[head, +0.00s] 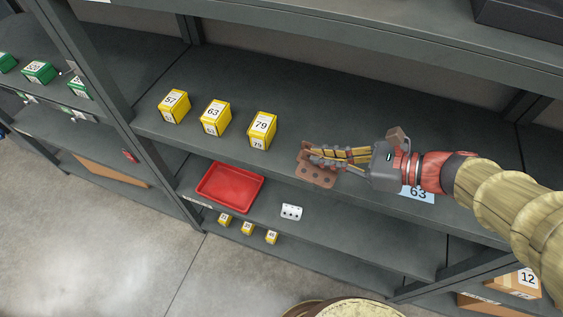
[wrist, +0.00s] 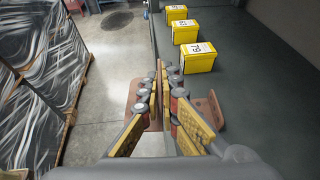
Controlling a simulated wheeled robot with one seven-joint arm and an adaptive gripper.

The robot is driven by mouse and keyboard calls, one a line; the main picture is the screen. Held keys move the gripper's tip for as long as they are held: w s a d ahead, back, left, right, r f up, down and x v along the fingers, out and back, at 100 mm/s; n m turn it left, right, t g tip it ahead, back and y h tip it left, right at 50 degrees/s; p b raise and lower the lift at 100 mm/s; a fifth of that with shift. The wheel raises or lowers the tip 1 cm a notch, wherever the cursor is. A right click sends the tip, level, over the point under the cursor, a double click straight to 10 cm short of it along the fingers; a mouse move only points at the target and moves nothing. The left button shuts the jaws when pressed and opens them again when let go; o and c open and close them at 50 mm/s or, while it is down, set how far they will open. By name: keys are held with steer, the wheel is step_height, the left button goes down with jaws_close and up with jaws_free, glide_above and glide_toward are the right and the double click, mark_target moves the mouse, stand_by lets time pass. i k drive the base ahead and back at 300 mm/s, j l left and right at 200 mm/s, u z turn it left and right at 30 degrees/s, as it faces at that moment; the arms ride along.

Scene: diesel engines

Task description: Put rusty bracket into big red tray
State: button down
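The rusty bracket (head: 317,175) is a brown, bent metal plate with holes, at the tips of my gripper (head: 313,158) in the head view. In the wrist view the bracket (wrist: 209,107) shows on both sides of the fingers of my gripper (wrist: 160,82). The fingers are closed on it, and they hide its middle. It is at the front edge of the upper shelf. The big red tray (head: 230,187) lies empty on the lower shelf, to the left of and below the gripper. The tray is not seen in the wrist view.
Yellow boxes numbered 57 (head: 174,106), 63 (head: 215,117) and 79 (head: 262,130) stand on the upper shelf (head: 330,115), left of the gripper. A white perforated piece (head: 291,212) lies right of the tray. A shelf upright (head: 105,100) stands to the left.

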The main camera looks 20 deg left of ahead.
mark_target(221, 184)
steer(key=k, duration=0.95)
